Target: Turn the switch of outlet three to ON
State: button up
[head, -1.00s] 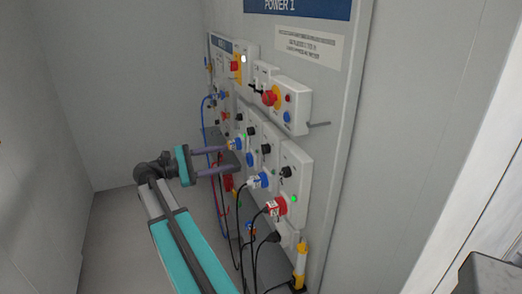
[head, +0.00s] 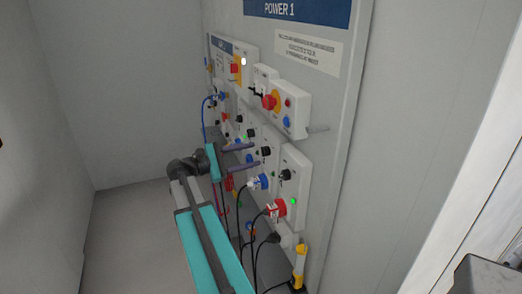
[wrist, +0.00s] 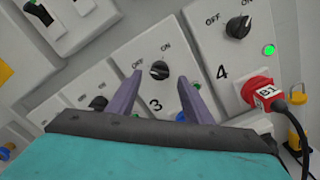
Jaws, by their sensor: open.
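The outlet three switch is a black round knob (wrist: 159,70) on a light panel (wrist: 140,55) marked 3, with OFF on its left and ON above it. I cannot tell surely which mark the knob points to. In the wrist view, my gripper (wrist: 159,78) is open, its two purple fingers on either side of the knob with gaps, and nothing is held. In the head view, my gripper (head: 259,155) reaches from the left toward the board, its fingertips close to the outlet three knob (head: 265,152). Contact with the panel cannot be told.
Outlet four's knob (wrist: 238,27), a lit green lamp (wrist: 269,49) and a red plug (wrist: 262,90) are to the right. Switch boxes with a red knob (head: 270,103) are above. Black cables (head: 256,222) hang below. A yellow and black device (head: 299,265) stands low right.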

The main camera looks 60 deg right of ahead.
aim_at(265, 151)
jog(key=x, duration=0.4)
jog(key=shift+p, duration=0.35)
